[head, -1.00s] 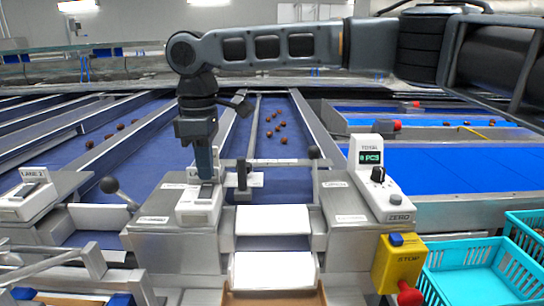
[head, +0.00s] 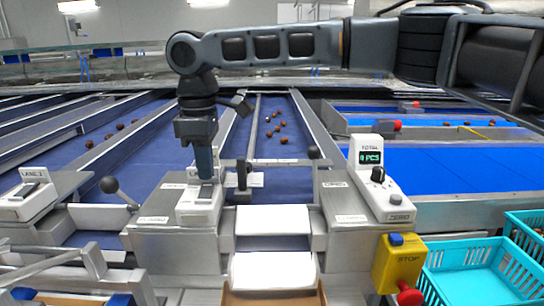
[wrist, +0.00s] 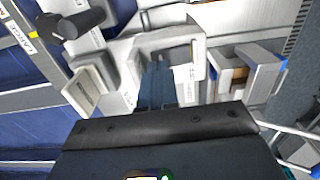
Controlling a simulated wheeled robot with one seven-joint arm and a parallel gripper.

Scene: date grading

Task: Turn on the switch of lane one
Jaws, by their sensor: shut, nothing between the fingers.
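The white switch box (head: 197,209) stands on the grey housing left of the centre chute in the head view. Its label is mostly hidden behind my fingers, so I cannot read the lane number. My gripper (head: 206,178) points down at this box with its fingers shut and empty, the tips at or just above the rocker. The tips cover the rocker, so its position cannot be told. In the wrist view the shut fingers (wrist: 157,88) reach into the pale frame of the switch box (wrist: 190,40).
A similar box marked lane 2 (head: 27,200) is at the left. A black-knobbed lever (head: 109,185) stands between them. Right are the counter unit (head: 380,185), a yellow stop box (head: 398,263) and a turquoise crate (head: 440,298). Dates (head: 283,141) lie on the blue belt behind.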

